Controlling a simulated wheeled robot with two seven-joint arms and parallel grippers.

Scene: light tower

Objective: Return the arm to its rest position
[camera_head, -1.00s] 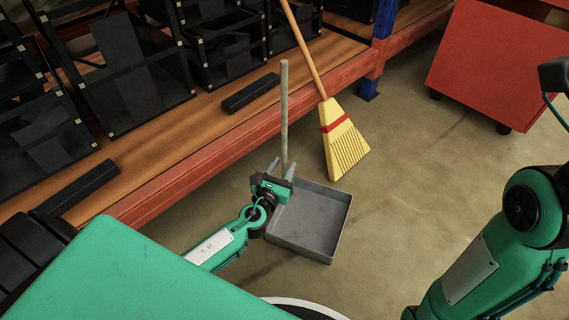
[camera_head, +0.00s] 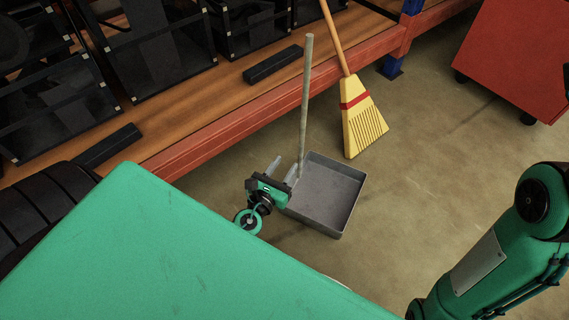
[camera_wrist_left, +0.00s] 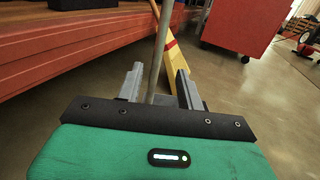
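My left gripper (camera_head: 284,170) is low beside the grey dustpan (camera_head: 338,226), to the left of its upright pole handle (camera_head: 306,105). Its two grey fingers are apart and it appears empty. In the left wrist view, the open fingers (camera_wrist_left: 160,85) point ahead and the pole (camera_wrist_left: 158,55) shows between them, seemingly beyond the fingertips. The dustpan stands on the floor with its pole upright. My green left forearm is mostly hidden behind a larger green arm part. My green right arm (camera_head: 490,250) shows at the right, its gripper out of view.
A yellow broom (camera_head: 363,125) leans against the shelf edge (camera_head: 230,128) behind the dustpan. Black crates (camera_head: 150,50) and dark bars (camera_head: 272,65) sit on the wooden shelf. A red cabinet (camera_head: 515,55) stands at the upper right. The floor right of the dustpan is clear.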

